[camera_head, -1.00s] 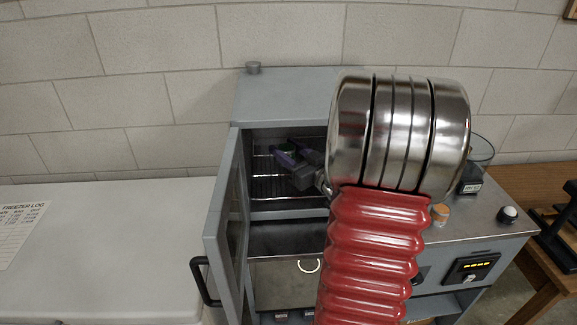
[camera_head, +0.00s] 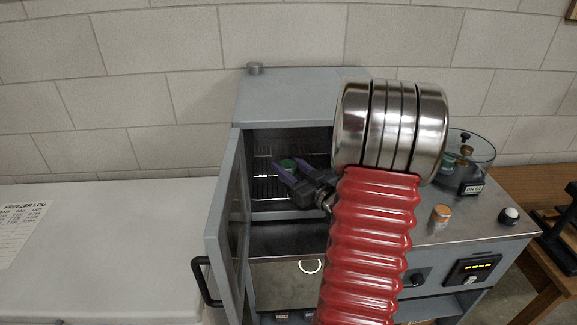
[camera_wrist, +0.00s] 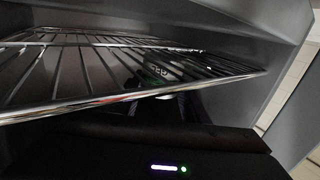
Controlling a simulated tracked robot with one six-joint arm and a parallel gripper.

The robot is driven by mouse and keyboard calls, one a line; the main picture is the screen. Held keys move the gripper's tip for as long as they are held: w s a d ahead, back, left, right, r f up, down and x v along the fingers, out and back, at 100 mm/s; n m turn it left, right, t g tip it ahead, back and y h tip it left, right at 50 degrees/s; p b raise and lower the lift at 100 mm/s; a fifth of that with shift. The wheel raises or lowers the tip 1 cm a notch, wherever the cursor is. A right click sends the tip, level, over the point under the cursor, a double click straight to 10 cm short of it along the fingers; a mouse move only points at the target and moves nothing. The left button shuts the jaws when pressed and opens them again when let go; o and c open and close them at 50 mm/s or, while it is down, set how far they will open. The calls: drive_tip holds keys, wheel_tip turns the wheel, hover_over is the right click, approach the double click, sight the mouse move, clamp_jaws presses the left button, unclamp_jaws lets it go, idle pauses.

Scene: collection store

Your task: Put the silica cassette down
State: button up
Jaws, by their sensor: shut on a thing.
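The silica cassette (camera_head: 287,164) shows only as a small green patch between the purple fingers of my gripper (camera_head: 284,172). My gripper is shut on it, inside the open upper compartment of the grey cabinet (camera_head: 300,95), at the wire rack (camera_head: 263,188). In the wrist view, a green and pale part of the cassette (camera_wrist: 156,71) shows dimly behind the wires of the rack (camera_wrist: 60,62). The fingers are dark there. I cannot tell whether the cassette touches the rack.
The cabinet door (camera_head: 225,225) stands open on the left, with a black handle (camera_head: 205,282). A lower drawer (camera_head: 285,285) is under the compartment. The white freezer lid (camera_head: 110,250) is clear apart from a paper log.

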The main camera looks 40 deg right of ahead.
drive_tip(key=shift+f, duration=0.1)
drive_tip(key=o, duration=1.2)
drive_tip(key=s, duration=0.4)
drive_tip(key=s+a, duration=0.1)
drive_tip(key=s, duration=0.7)
drive_tip(key=shift+a, duration=0.25)
